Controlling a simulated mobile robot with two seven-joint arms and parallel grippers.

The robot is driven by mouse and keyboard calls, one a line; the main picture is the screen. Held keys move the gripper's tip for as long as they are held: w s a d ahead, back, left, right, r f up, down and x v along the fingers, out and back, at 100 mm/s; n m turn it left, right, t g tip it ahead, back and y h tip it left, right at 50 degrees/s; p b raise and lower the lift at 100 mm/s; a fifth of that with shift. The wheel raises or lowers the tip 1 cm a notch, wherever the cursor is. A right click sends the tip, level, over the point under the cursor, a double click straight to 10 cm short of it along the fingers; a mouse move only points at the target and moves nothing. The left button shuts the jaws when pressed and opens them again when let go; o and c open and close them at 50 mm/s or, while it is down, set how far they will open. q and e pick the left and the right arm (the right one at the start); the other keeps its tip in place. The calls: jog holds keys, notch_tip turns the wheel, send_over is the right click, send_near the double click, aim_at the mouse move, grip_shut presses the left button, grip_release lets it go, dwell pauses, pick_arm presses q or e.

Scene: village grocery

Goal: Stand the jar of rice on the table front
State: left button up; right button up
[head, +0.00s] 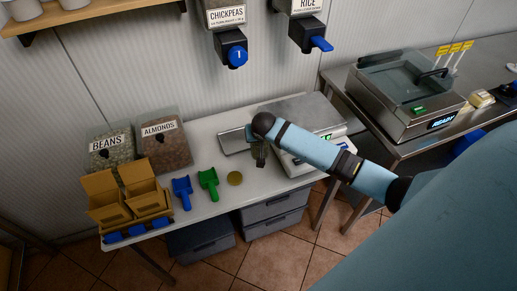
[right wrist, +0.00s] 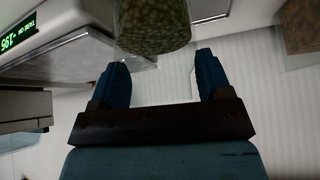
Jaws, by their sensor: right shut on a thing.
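My right gripper (right wrist: 160,70) is shut on a clear jar (right wrist: 152,25) of small olive-brown grains, which shows between the fingertips in the right wrist view. In the head view my right arm reaches in from the right, and the jar (head: 261,157) hangs below its end, partly hidden, beside the scale. I cannot tell whether the jar touches anything below. The white table (head: 215,209) stands against the wall, with its front edge toward me. A round gold lid (head: 234,178) lies near the front. My left gripper is not in view.
A blue scoop (head: 182,191) and a green scoop (head: 208,182) lie left of the lid. Brown boxes (head: 127,194) and bins of beans (head: 111,150) and almonds (head: 166,146) fill the left end. A scale (head: 302,150) stands at right. The front strip right of the lid looks clear.

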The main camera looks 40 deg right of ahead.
notch_tip(320, 180, down, 4)
jog(key=shift+r, duration=0.25)
jog(key=shift+f, duration=1.95)
jog(key=shift+f, duration=0.1)
jog(key=o, duration=1.2)
jog(key=shift+o, duration=0.2)
jog(key=v, duration=1.1)
jog(key=s+a+f+n+t+y, duration=0.2)
jog(key=s+a+f+n+y, duration=0.1)
jog(key=s+a, duration=0.5)
jog(key=s+a+f+n+t+y, duration=0.3)
jog(key=s+a+n, duration=0.2)
jog(key=s, duration=0.9)
jog(key=a, duration=0.3)
jog(key=shift+s+f, duration=0.15)
jog(key=shift+s, duration=0.25)
